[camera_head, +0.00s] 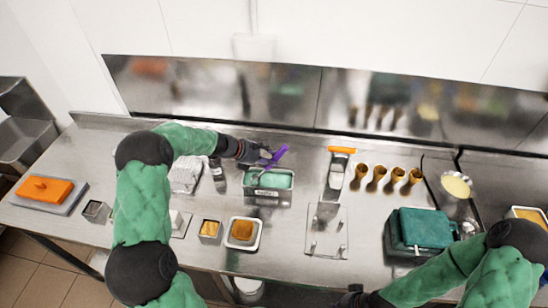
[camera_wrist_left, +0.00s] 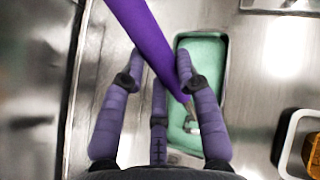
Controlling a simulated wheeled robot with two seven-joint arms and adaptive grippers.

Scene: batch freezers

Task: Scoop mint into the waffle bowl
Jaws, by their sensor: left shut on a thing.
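My left gripper (camera_head: 248,152) is shut on the purple handle of a scoop (camera_head: 272,158). In the left wrist view the handle (camera_wrist_left: 150,38) runs between the purple-grey fingers (camera_wrist_left: 162,85). The scoop's metal end (camera_wrist_left: 192,125) is over or in the pale green mint (camera_head: 268,180), which fills a rectangular metal tub; the exact contact cannot be told. A golden-brown square piece (camera_head: 242,230), which looks like the waffle bowl, sits in a white dish in front of the tub. My right gripper (camera_head: 355,299) is at the bottom edge, dark and partly cut off.
A smaller metal container (camera_head: 210,228) with golden contents stands left of the white dish. A clear stand (camera_head: 326,230) is right of the tub. Several cones (camera_head: 380,174) and a teal box (camera_head: 424,229) stand further right. An orange block (camera_head: 45,189) lies at far left.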

